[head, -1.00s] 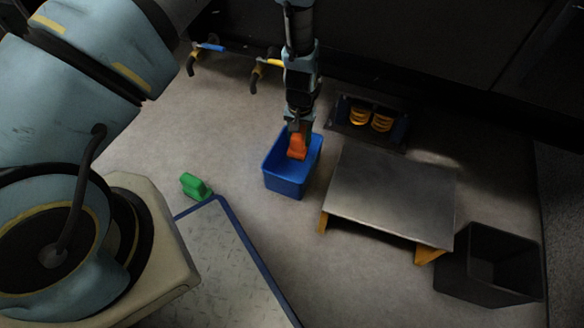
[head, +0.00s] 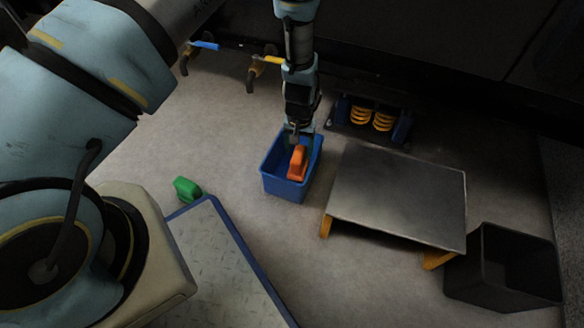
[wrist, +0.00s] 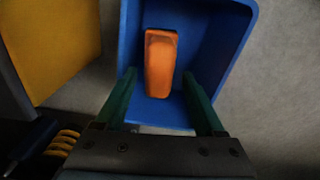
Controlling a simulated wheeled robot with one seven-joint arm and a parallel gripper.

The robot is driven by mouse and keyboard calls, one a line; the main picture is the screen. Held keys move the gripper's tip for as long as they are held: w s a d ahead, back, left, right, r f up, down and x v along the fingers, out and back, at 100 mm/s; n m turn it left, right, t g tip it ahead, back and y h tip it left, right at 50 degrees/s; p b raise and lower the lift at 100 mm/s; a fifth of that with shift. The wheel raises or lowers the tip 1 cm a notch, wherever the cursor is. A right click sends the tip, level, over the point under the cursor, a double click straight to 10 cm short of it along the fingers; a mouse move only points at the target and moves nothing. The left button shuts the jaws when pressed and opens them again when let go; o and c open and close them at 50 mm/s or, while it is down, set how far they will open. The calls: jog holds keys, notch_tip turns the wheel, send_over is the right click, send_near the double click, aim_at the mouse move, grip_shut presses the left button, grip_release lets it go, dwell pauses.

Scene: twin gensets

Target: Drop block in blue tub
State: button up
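The orange block (head: 298,163) is inside the blue tub (head: 286,188), which stands on the floor left of a low metal table. The wrist view also shows the block (wrist: 160,65) within the walls of the tub (wrist: 232,32). My gripper (head: 300,137) is over the tub, pointing down, with its fingers at or just inside the rim. In the wrist view my gripper (wrist: 160,98) has its two green fingers apart, with a gap on both sides of the block. The underside of the block is hidden, so its contact with the tub floor cannot be seen.
A green block (head: 186,189) sits beside the blue-edged floor plate (head: 215,265). The low metal table (head: 398,195) with yellow legs is right of the tub, and a black bin (head: 505,270) is beyond it. Yellow springs (head: 372,118) and handles are at the back.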

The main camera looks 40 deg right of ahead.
jog(key=shift+o, duration=0.9)
notch_tip(320, 180, up, 8)
jog(key=p, duration=0.3)
jog(key=shift+f, duration=0.25)
